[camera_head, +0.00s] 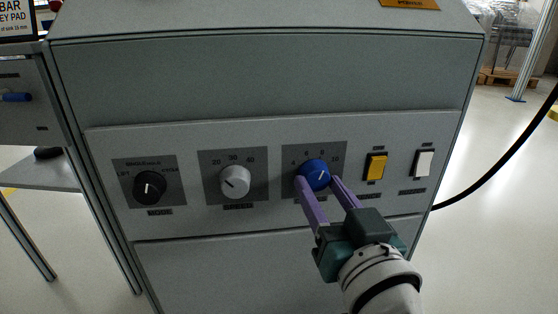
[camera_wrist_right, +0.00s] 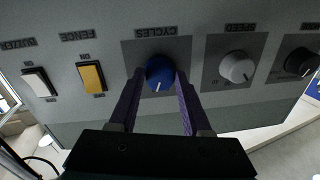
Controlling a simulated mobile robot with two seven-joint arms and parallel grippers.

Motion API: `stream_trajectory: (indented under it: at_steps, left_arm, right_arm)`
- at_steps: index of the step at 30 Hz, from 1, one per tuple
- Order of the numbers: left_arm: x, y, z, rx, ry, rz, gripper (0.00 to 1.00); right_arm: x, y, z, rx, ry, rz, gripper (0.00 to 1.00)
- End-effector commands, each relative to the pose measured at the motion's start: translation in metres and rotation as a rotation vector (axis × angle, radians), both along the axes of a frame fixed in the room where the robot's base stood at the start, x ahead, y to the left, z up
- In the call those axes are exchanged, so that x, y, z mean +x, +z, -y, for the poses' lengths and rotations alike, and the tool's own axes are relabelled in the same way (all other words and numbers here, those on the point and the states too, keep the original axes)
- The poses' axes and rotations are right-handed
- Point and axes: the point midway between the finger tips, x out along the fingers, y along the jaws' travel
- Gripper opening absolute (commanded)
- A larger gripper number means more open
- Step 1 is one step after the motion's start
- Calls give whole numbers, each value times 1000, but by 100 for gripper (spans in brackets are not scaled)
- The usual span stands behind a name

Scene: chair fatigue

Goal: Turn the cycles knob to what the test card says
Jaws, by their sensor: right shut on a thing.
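The blue cycles knob (camera_head: 314,173) sits on a dark plate in the machine's front panel, with marks 4, 6, 8 and 10 around it. Its white pointer line leans up and to the right, around 8 or between 8 and 10; I cannot tell exactly. My right gripper (camera_head: 317,182) is shut on the knob, one purple finger on each side. In the right wrist view the panel is upside down, and the knob (camera_wrist_right: 160,73) sits between the fingertips under the word CYCLES. I see no card that I can identify as the test card. My left gripper is out of view.
Left of the cycles knob are a white speed knob (camera_head: 235,181) and a black knob (camera_head: 149,187). To its right are a yellow switch (camera_head: 375,167) and a white switch (camera_head: 424,163). A black cable (camera_head: 510,165) curves at the right. A partly cropped sign (camera_head: 17,20) shows at top left.

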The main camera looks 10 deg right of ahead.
Motion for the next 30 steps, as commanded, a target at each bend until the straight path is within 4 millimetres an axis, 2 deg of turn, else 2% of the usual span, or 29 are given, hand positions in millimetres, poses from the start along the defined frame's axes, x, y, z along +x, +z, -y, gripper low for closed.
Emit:
stream_trajectory:
  at_steps: [11,30]
  left_arm:
    - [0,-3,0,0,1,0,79]
    - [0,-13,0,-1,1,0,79]
  right_arm:
    - [0,-1,-1,119,0,9,0]
    - [0,-1,-2,592,0,43,0]
